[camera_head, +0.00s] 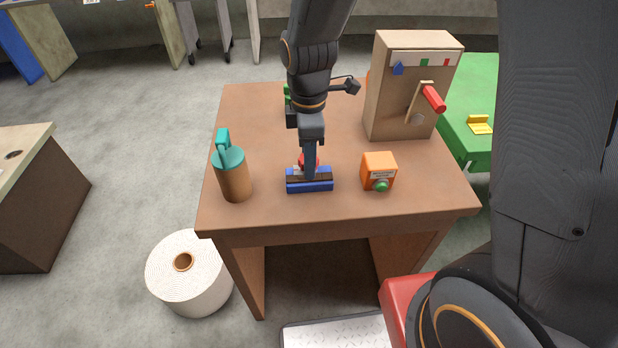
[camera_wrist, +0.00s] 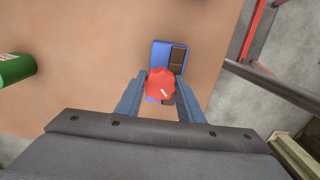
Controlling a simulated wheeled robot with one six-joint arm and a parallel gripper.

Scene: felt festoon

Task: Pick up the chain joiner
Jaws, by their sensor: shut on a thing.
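The chain joiner appears to be the piece with a red scalloped knob (camera_wrist: 161,85) between my two fingers in the wrist view. My gripper (camera_head: 309,172) points down and is shut on it. Under the knob is a blue block (camera_head: 310,188) with dark brown pads, which also shows in the wrist view (camera_wrist: 160,52). In the head view the block is near the table's front, and my fingers hide most of the red part. I cannot tell whether the knob is fixed to the block, or whether the block is clear of the table.
On the brown table (camera_head: 270,215), a brown canister with a teal top (camera_head: 235,178) stands left and an orange box (camera_head: 378,170) right. A tall cardboard-coloured box with a red-handled crank (camera_head: 400,95) stands behind. A white roll (camera_head: 190,275) is on the floor.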

